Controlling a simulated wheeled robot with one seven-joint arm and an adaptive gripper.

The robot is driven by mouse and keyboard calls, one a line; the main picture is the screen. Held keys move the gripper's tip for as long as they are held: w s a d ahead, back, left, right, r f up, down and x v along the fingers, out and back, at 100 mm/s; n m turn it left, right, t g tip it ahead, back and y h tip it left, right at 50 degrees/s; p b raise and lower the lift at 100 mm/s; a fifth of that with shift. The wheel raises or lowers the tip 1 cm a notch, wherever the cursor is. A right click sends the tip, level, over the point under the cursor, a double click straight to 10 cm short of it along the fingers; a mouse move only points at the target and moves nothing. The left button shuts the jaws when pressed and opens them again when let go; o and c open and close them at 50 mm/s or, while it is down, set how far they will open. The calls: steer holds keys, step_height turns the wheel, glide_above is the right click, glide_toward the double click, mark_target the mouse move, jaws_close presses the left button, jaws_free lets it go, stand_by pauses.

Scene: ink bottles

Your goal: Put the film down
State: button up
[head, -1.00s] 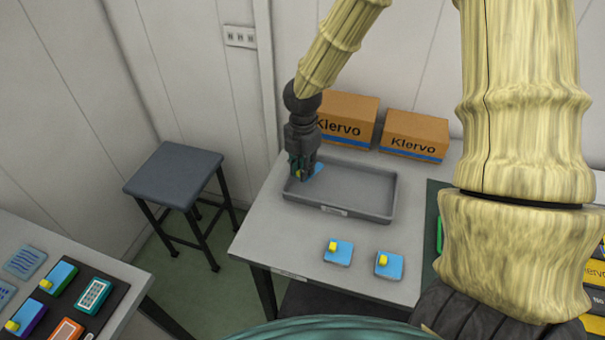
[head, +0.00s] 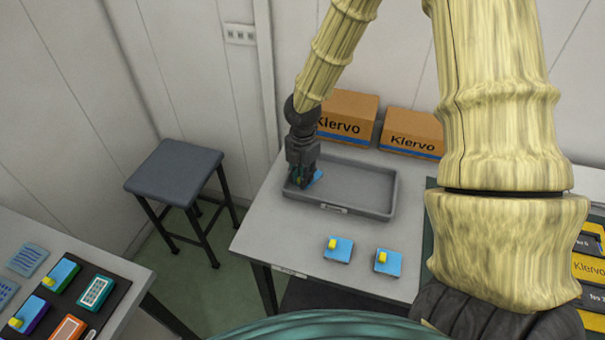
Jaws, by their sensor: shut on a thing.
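My gripper (head: 302,181) is shut on the film (head: 318,176), a small light-blue piece mostly hidden by the fingers. The gripper points down inside the left end of the grey tray (head: 364,211). The film is low, close to the tray floor; I cannot tell whether it touches it. The rest of the tray looks empty.
Two blue pieces with yellow knobs, a left one (head: 338,250) and a right one (head: 388,262), lie in front of the tray. Two cardboard Klervo boxes, left (head: 346,117) and right (head: 412,132), stand behind it. A dark stool (head: 175,172) stands left of the table (head: 275,240).

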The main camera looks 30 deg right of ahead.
steer(key=shift+f, duration=0.1)
steer(key=o, duration=0.3)
steer(key=shift+o, duration=0.2)
step_height(320, 180, up, 13)
steer(key=b, duration=0.1)
stand_by(0.6)
steer(key=shift+f, duration=0.1)
stand_by(0.4)
